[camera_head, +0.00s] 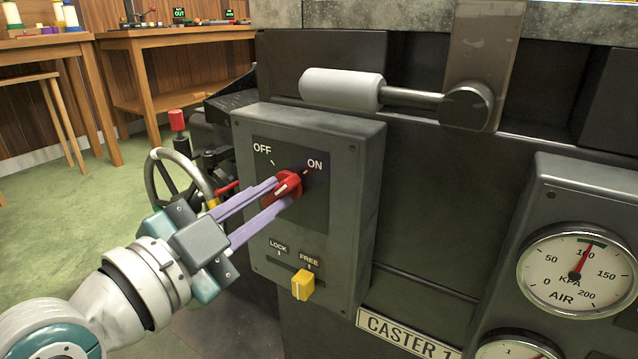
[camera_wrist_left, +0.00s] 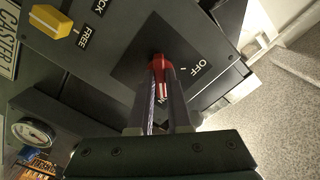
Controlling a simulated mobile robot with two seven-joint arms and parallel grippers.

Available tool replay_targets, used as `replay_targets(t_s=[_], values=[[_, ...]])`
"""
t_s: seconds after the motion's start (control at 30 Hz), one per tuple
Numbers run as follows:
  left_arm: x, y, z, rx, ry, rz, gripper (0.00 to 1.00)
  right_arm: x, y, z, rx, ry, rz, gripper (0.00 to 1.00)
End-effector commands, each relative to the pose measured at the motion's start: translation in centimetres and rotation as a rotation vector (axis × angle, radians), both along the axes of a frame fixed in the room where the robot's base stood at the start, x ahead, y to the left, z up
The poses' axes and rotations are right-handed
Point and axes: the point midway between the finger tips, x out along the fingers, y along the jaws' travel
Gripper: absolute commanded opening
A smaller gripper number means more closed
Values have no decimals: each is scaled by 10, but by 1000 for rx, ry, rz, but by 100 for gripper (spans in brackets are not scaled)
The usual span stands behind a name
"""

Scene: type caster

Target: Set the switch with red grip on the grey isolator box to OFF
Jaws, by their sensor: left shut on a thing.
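The grey isolator box (camera_head: 348,210) is fixed to the dark machine, with OFF and ON labels on its black plate. The red grip switch (camera_head: 289,184) sits on that plate, its grip slanted toward the ON mark. My left gripper (camera_head: 283,190) is shut on the red grip, its purple fingers on either side of it. In the left wrist view, the red grip (camera_wrist_left: 161,67) shows between the fingers. The OFF label is clear to its right there, while the fingers mostly hide ON. My right gripper is not in view.
A yellow knob (camera_head: 302,284) protrudes below the switch, under FREE. A white-handled lever (camera_head: 342,88) extends above the box. A gauge panel (camera_head: 590,190) stands at the right. A handwheel (camera_head: 172,178) and a red-topped lever (camera_head: 177,121) are behind my left gripper.

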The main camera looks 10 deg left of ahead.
Motion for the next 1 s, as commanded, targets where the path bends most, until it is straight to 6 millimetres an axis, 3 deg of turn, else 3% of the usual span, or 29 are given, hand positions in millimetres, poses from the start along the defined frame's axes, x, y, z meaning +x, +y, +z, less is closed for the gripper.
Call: replay_targets(t_s=[0.47,1.0], values=[[0,0,1,-117,42,0,0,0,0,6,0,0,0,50],[0,-1,1,-574,209,-1,0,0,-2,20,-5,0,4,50]])
